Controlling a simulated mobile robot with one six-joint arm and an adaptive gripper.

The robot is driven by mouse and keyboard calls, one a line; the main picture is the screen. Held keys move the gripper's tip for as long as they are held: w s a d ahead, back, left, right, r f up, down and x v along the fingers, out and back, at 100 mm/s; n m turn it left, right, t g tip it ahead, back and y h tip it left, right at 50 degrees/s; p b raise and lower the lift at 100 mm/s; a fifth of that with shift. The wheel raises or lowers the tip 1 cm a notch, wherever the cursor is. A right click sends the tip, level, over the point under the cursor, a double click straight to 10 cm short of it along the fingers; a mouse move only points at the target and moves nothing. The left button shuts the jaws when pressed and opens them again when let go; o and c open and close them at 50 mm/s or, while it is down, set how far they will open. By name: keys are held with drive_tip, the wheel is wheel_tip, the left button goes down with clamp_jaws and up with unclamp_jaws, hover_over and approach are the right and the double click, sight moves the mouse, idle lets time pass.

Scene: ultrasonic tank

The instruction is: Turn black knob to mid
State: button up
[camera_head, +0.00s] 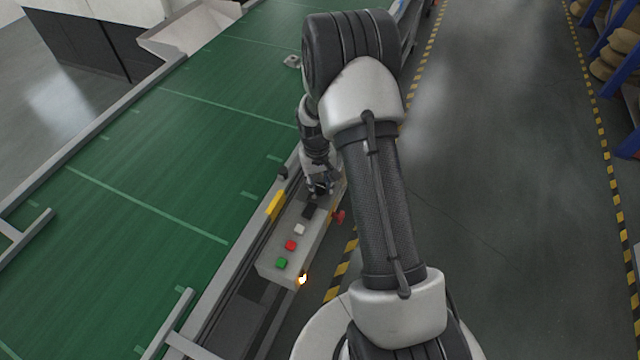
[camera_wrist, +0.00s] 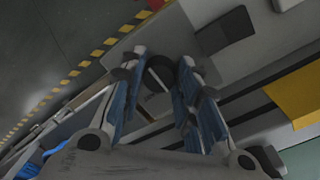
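The black knob (camera_wrist: 158,74) shows in the wrist view as a round dark cap with a pale line across it. It sits between the two fingertips of my gripper (camera_wrist: 161,62), which has blue inner pads. The fingers are apart on either side of the knob, with a narrow gap; firm contact cannot be made out. In the head view my gripper (camera_head: 319,188) is over the far end of the grey control box (camera_head: 267,268), and it hides the knob there.
The box carries a green button (camera_head: 282,263), a red button (camera_head: 291,245), a white button (camera_head: 299,229) and a dark square piece (camera_head: 308,211). A red part (camera_head: 340,216) sticks out at its right side. The green conveyor (camera_head: 150,190) runs along the left.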

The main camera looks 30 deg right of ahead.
drive_tip(key=o, duration=0.4)
drive_tip(key=shift+r, duration=0.1)
drive_tip(key=r, duration=1.2)
drive_tip(key=shift+a, duration=0.3)
wheel_tip(320, 180, up, 6)
drive_tip(key=t, duration=0.1)
hover_over(318, 187)
drive_tip(key=s+a, duration=0.2)
drive_tip(key=s+a+r+n+t, duration=0.1)
drive_tip(key=s+a+r, duration=0.4)
drive_tip(key=s+r, duration=0.3)
drive_tip(key=s+a+r+t, duration=0.1)
drive_tip(key=s+a, duration=0.1)
drive_tip(key=s, duration=0.3)
drive_tip(key=s+a+r+t+b, duration=0.1)
drive_tip(key=s+a+r, duration=0.1)
drive_tip(key=s, duration=0.3)
drive_tip(key=s+a+r+n, duration=0.1)
drive_tip(key=s+a+r, duration=0.1)
drive_tip(key=s, duration=0.3)
drive_tip(key=shift+s+a+t+y, duration=0.2)
drive_tip(key=shift+s+t+y, duration=0.1)
drive_tip(key=shift+s+t, duration=0.1)
